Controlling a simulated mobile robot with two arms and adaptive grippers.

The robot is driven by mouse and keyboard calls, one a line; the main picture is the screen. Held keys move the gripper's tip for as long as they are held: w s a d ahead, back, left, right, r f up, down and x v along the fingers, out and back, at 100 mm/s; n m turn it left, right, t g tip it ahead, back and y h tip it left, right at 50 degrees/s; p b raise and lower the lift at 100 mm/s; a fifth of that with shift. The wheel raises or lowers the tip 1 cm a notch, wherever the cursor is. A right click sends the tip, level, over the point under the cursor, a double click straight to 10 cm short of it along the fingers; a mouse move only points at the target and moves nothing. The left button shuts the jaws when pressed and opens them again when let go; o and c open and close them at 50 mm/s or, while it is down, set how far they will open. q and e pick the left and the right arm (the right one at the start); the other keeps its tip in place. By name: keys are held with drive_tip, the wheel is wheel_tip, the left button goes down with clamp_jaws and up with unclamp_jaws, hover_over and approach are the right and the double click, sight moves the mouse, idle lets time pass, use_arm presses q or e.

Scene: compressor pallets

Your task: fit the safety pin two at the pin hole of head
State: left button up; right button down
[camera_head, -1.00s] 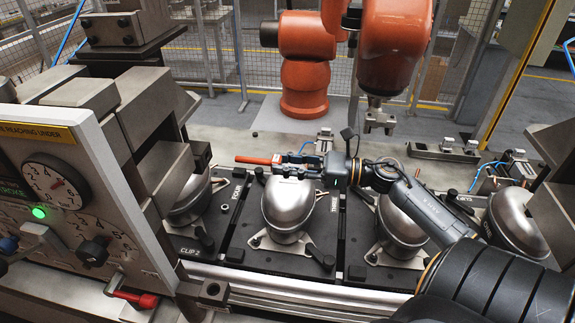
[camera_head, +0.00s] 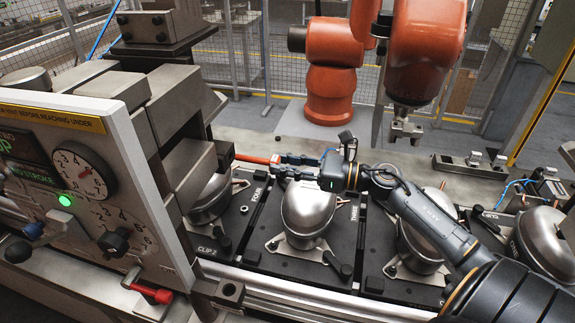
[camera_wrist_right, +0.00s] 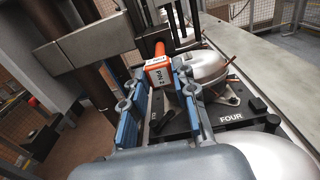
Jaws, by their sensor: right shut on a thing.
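My right gripper (camera_head: 283,158) is shut on safety pin two (camera_head: 256,159), an orange-red pin that points left. In the right wrist view the pin (camera_wrist_right: 158,72) sits between the blue-edged fingers and shows a white "PIN 2" label. The press head (camera_head: 190,125), a stack of grey steel blocks, is at the left. The pin's far end is at the right edge of these blocks; I cannot tell if it touches or enters. The pin hole cannot be made out. My left gripper is not in view.
Silver compressors stand on black pallets, one (camera_head: 308,208) below my right gripper. A control panel (camera_head: 90,190) with a dial and green light stands at the left, with a red-handled lever (camera_head: 152,292) below. An orange robot arm (camera_head: 428,50) hangs behind.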

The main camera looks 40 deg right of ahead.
sight(265, 160)
drive_tip(key=shift+b, duration=0.75)
idle(1.3)
drive_tip(key=shift+x, duration=2.45)
drive_tip(key=shift+x, duration=2.35)
drive_tip(key=c, duration=1)
unclamp_jaws()
drive_tip(key=shift+s+d, duration=0.1)
drive_tip(key=shift+s, duration=0.05)
drive_tip(key=shift+s+d, duration=0.15)
drive_tip(key=shift+s, duration=0.05)
drive_tip(key=v, duration=1.1)
drive_tip(key=shift+s+d+r, duration=0.1)
